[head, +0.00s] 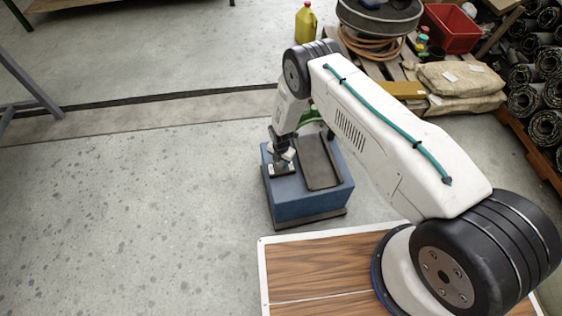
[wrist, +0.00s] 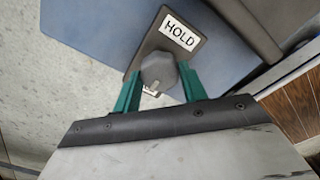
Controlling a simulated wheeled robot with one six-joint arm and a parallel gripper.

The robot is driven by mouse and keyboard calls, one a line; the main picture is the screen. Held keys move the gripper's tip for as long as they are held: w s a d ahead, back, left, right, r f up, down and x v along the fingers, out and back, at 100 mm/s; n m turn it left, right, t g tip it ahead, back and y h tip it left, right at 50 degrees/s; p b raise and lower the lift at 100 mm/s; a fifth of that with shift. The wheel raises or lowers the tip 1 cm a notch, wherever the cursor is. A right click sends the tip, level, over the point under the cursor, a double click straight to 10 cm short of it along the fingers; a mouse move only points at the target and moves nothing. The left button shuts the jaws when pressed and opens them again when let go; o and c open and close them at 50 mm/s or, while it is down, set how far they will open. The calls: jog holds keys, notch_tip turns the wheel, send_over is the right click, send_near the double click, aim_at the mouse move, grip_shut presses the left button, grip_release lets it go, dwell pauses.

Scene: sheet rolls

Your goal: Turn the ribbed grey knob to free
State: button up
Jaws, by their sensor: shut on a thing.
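The ribbed grey knob (wrist: 158,70) sits on a dark plate (wrist: 205,20) in the wrist view. A white label reading HOLD (wrist: 179,32) is at one end of the plate; a second label at the other end is mostly hidden behind the knob. My gripper (wrist: 159,80) has its two green fingers on either side of the knob and is shut on it. A light pointer mark shows on the knob's side near the half-hidden label. In the head view my gripper (head: 283,160) reaches down to the blue box (head: 305,205), and the knob is hidden there.
A dark panel (head: 319,162) lies on the box top, right of my gripper. A yellow jug (head: 306,22), a red crate (head: 456,27), sacks (head: 462,77) and dark rolls (head: 546,128) stand behind and right.

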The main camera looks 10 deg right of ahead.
aim_at(281, 163)
jog(key=o, duration=1)
notch_tip(281, 163, up, 8)
jog(key=shift+f, duration=0.1)
dwell(0.4)
